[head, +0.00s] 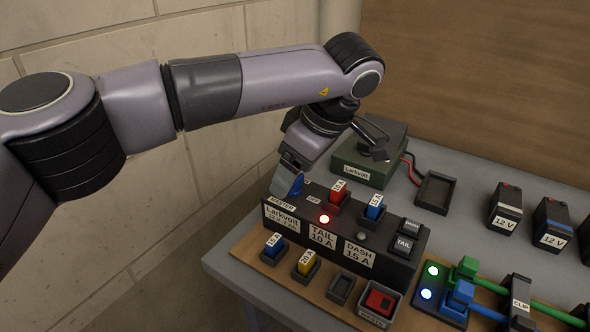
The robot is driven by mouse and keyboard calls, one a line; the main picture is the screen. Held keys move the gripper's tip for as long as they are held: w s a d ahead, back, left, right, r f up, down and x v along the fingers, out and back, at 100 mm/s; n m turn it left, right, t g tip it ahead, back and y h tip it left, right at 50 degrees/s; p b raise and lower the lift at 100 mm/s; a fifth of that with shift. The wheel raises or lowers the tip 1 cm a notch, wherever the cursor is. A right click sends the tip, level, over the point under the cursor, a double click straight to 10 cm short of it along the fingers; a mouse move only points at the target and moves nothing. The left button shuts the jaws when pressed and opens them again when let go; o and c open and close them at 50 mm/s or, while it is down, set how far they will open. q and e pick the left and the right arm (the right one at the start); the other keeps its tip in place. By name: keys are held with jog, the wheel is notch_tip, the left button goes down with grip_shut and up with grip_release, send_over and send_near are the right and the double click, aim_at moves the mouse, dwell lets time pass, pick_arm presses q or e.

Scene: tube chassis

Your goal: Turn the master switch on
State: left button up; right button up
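The black fuse panel (390,268) stands on the bench with a MASTER label (283,201) at its left end. The master switch itself is hidden behind my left gripper (290,182). My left gripper points down over that end of the panel. The finger gap is not clear. My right gripper is out of view.
Red (338,191) and blue (375,206) fuses stand in the panel, beside DASH and TAIL rockers (404,243). Spare fuses (307,262) sit in front. A green Larkvolt box (365,160) stands behind, with a black tray (435,192) and 12 V batteries (505,212) to the right.

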pick_arm(q)
jog(key=v, duration=0.6)
jog(key=shift+d+r, duration=0.2)
jog(key=shift+r, duration=0.1)
jog(key=shift+s+f, duration=0.1)
jog(key=shift+s, duration=0.05)
